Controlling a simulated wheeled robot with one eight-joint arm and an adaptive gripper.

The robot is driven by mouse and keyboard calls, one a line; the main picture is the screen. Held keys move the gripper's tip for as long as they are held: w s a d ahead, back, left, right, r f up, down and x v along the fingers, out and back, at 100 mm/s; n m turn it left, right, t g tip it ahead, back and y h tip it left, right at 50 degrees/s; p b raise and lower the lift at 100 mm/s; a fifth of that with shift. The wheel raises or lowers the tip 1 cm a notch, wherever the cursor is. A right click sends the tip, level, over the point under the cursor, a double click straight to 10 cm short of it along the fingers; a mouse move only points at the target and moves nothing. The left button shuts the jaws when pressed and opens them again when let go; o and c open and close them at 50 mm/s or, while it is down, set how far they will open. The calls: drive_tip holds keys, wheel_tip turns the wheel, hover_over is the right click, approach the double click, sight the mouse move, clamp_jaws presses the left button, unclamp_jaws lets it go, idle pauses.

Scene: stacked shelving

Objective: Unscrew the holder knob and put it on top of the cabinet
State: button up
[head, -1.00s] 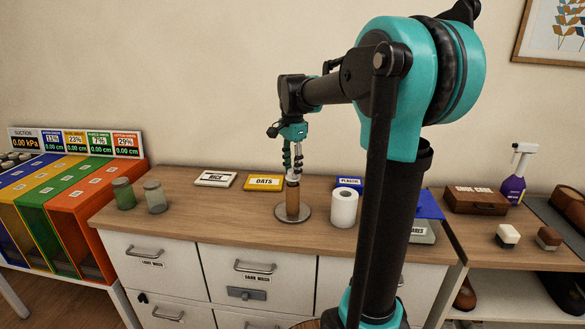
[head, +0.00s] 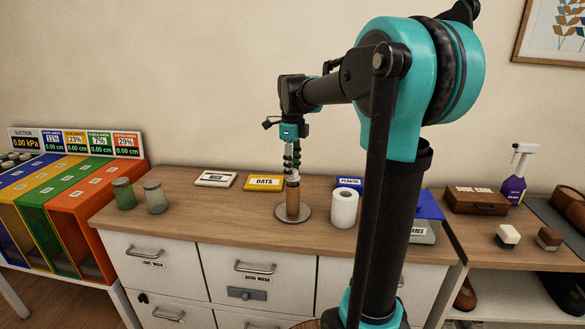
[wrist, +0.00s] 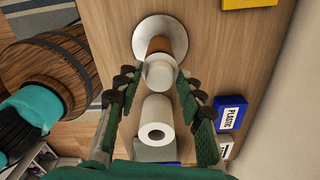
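The holder (head: 293,213) stands upright on the wooden top of the white cabinet (head: 235,222). It has a round metal base and a brown post. Its pale knob (wrist: 160,73) caps the post in the wrist view; in the head view the fingers partly hide it. My gripper (head: 292,172) points down over the holder, its two fingers nearly lined up in the head view. In the wrist view my gripper (wrist: 155,80) is open, with one fingertip on each side of the knob. A gap shows on the left; I cannot tell whether the right fingertip touches.
A white paper roll (head: 343,207) stands close to the holder's right. The OATS box (head: 264,183), a white box (head: 215,179) and the blue PLASTIC box (head: 350,183) lie behind. Two jars (head: 155,197) stand left. The front-middle of the cabinet top is clear.

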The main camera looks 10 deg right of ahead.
drive_tip(key=c, duration=0.8)
drive_tip(key=n, duration=0.4)
drive_tip(key=shift+n, duration=0.3)
drive_tip(key=shift+c, duration=0.2)
drive_tip(key=n, duration=0.5)
drive_tip(key=shift+s+n, duration=0.1)
drive_tip(key=shift+n, duration=0.9)
drive_tip(key=n, duration=0.4)
drive_tip(key=shift+n, duration=0.3)
drive_tip(key=n, duration=0.6)
drive_tip(key=shift+s+n, duration=0.1)
drive_tip(key=shift+n, duration=0.3)
